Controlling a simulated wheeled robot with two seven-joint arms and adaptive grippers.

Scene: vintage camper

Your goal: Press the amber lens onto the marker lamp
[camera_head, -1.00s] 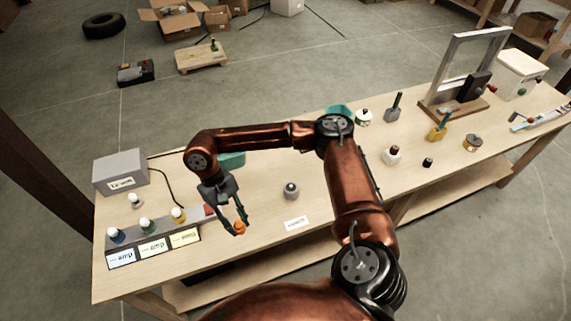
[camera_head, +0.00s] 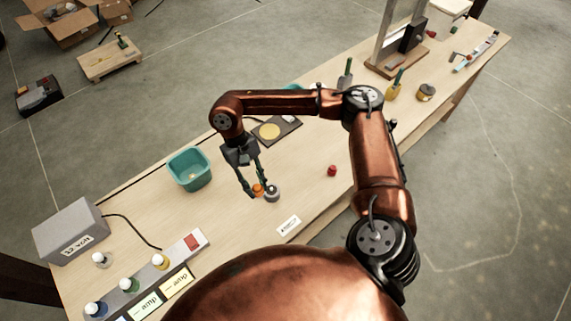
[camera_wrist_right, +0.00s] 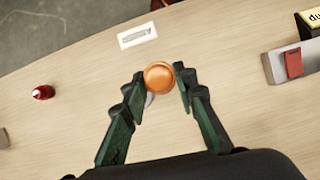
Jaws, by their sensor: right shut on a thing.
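The amber lens (camera_head: 258,190) is an orange dome between the fingertips of my right gripper (camera_head: 256,188). In the right wrist view the amber lens (camera_wrist_right: 158,77) sits between the dark green fingers of the right gripper (camera_wrist_right: 160,74). The marker lamp (camera_head: 272,194) is a small grey round base on the bench, just right of the lens in the head view. In the right wrist view the lens hides most of the marker lamp (camera_wrist_right: 149,99); a pale edge shows below it. Whether lens and lamp touch cannot be told. My left gripper is not in view.
A teal bin (camera_head: 189,170) stands behind on the left. A red cap (camera_head: 332,171) lies to the right of the lamp. A white label (camera_head: 289,226) lies in front. A grey box (camera_head: 70,232) and a strip of coloured lamps (camera_head: 135,279) stand at the left end.

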